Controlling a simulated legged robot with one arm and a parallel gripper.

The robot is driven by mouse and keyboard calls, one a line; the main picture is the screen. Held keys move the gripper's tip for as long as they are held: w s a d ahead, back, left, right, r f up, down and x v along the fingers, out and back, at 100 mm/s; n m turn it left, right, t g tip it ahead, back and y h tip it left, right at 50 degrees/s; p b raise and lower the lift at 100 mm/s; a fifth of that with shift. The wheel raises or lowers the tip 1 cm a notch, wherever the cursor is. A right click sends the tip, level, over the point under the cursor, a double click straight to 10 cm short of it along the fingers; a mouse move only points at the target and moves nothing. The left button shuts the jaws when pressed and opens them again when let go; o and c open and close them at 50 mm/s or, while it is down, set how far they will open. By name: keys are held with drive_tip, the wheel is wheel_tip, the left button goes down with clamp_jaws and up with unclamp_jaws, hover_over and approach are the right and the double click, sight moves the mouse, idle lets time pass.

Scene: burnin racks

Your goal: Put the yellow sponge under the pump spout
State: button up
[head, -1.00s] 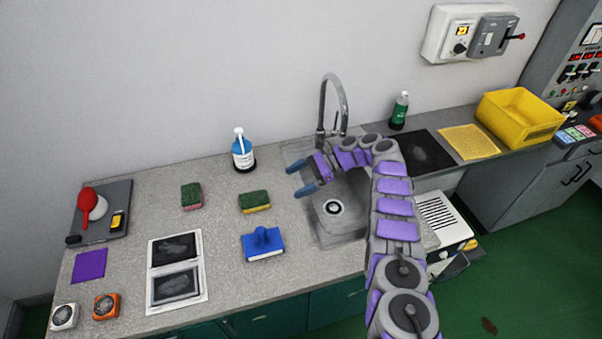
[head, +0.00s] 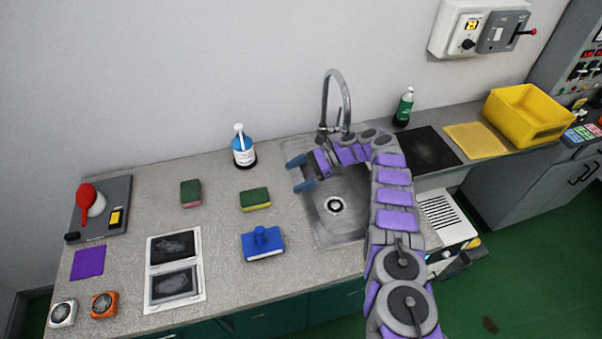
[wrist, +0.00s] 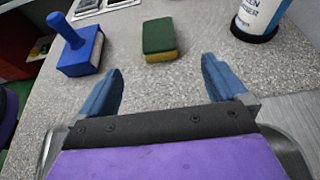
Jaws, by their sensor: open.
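The yellow sponge (head: 256,205) has a green scouring top and lies on the grey counter left of the sink; in the wrist view it shows ahead of the gap between my fingers (wrist: 159,56). The blue and white pump bottle (head: 243,153) stands upright behind it near the wall, and its lower part shows at the upper right of the wrist view (wrist: 257,18). My gripper (head: 297,174) is open and empty, with blue fingertips near the sink's left edge, apart from the sponge. The pump spout is small in the head view and out of the wrist view.
A second sponge (head: 191,193), green over reddish pink, lies to the left. A blue handled block (head: 263,243) sits in front of the yellow sponge. The sink (head: 345,220) with its tap (head: 338,97) is at right. Bare counter separates the sponge and the bottle.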

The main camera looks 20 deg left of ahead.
sight(258, 195)
drive_tip(key=b+x, duration=0.1)
drive_tip(key=x, duration=1.5)
drive_tip(key=shift+s+f, duration=0.1)
drive_tip(key=shift+s, duration=0.05)
drive_tip(key=c, duration=1.1)
